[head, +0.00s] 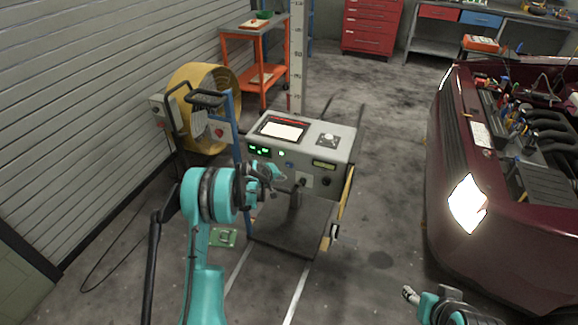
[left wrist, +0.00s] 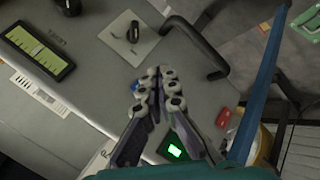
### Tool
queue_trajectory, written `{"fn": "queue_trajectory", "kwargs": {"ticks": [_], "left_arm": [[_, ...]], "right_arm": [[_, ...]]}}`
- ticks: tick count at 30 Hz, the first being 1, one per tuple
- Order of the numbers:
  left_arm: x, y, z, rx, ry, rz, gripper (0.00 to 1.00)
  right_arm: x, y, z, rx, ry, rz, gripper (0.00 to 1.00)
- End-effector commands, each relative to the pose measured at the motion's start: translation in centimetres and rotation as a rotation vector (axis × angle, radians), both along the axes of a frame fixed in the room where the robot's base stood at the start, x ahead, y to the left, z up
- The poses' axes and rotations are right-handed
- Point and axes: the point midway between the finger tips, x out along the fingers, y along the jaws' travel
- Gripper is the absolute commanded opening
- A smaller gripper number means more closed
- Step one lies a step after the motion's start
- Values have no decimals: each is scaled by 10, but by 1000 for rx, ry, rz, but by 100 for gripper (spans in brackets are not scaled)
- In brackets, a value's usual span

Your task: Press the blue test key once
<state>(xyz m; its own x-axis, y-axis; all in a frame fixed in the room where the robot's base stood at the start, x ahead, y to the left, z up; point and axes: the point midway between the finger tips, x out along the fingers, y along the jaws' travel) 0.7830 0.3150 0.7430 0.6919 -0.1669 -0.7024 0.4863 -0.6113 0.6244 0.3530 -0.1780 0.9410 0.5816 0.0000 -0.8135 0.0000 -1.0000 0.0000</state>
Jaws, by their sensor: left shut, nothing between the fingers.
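A grey test console (head: 338,155) stands in the middle of the head view, its front panel facing me. The blue key (head: 289,165) is a small spot on that panel, right of the green display. In the left wrist view a bit of the blue key (left wrist: 135,86) shows just left of my fingertips, which partly cover it. My left gripper (head: 280,176) is in front of the panel; in the left wrist view its fingers (left wrist: 154,78) are together and empty. Whether they touch the panel I cannot tell. My right gripper (head: 408,293) is low at the right, away from the console.
The panel carries a green display (head: 259,150), a yellow-green display (left wrist: 38,52), a black knob (left wrist: 133,30) and a black handle (left wrist: 200,48). A blue post (head: 236,130) stands at the console's left. A dark red car (head: 470,225) is at the right.

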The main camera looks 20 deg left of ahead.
Motion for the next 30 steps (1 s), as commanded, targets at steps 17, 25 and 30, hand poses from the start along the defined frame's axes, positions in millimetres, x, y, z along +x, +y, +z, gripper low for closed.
{"fn": "queue_trajectory", "kwargs": {"ticks": [17,25,30], "left_arm": [[44,-2,0,0,1,-1,0],[44,-2,0,-1,1,0,0],[44,-2,0,-1,1,0,0]], "right_arm": [[0,0,-1,0,0,0,51],[0,0,-1,0,0,0,51],[0,0,-1,0,0,0,51]]}}
